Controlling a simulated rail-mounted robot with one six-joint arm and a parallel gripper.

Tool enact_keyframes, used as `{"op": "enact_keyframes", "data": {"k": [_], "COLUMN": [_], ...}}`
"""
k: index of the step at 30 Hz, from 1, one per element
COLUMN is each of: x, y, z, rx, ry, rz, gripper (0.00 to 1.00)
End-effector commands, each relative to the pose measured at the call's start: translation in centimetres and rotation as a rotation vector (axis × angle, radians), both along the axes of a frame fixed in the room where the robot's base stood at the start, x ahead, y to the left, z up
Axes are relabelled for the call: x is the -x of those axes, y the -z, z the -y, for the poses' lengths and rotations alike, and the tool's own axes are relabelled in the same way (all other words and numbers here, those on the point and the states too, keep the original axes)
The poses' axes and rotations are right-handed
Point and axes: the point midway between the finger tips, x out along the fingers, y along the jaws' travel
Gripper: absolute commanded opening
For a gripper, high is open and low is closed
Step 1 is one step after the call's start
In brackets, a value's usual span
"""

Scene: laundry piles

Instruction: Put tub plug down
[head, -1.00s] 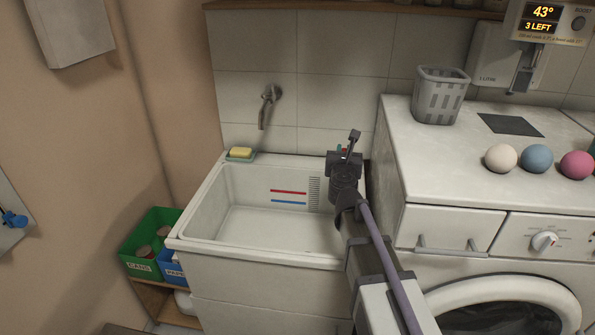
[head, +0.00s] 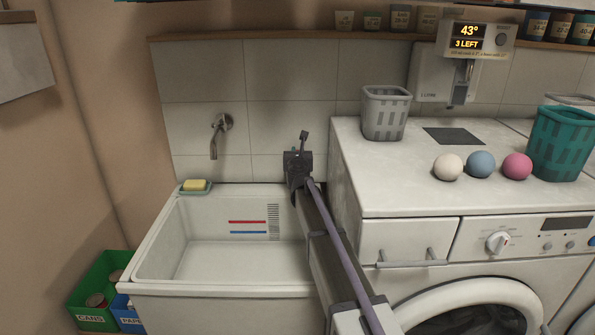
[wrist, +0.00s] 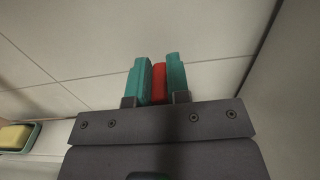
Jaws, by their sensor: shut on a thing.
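My gripper (wrist: 158,68) has teal fingers and is shut on a red piece, the tub plug (wrist: 159,86), in the wrist view. Only a narrow red strip of the plug shows between the fingers. In the head view my gripper (head: 298,158) is above the back right part of the white tub (head: 290,262), in front of the tiled wall. The fingers and the plug are hidden there behind the gripper's body. The tub has a red line and a blue line on its inner back wall.
Yellow soap (head: 195,185) lies in a dish on the tub's back left rim. A tap (head: 219,135) is on the wall. To the right, the white machine top (head: 400,190) carries a grey basket (head: 385,113), three balls and a teal basket (head: 563,143).

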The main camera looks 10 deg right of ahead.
Motion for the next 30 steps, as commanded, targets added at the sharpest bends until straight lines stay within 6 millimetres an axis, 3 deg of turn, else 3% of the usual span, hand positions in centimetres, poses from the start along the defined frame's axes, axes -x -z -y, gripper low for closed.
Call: {"op": "enact_keyframes", "data": {"k": [1,5,12,23,24,30], "x": [0.0,0.0,-0.2,-0.3,-0.3,-0.3], "y": [0.9,0.9,5.1,5.0,4.9,4.8], "z": [0.0,0.0,0.0,0.1,0.1,0.1], "rx": [0.000,0.000,0.000,0.000,0.000,0.000], "ry": [0.000,0.000,0.000,0.000,0.000,0.000], "rz": [0.000,0.000,0.000,0.000,0.000,0.000], "gripper": [0.00,0.00,0.00,0.00,0.18,0.38]}}
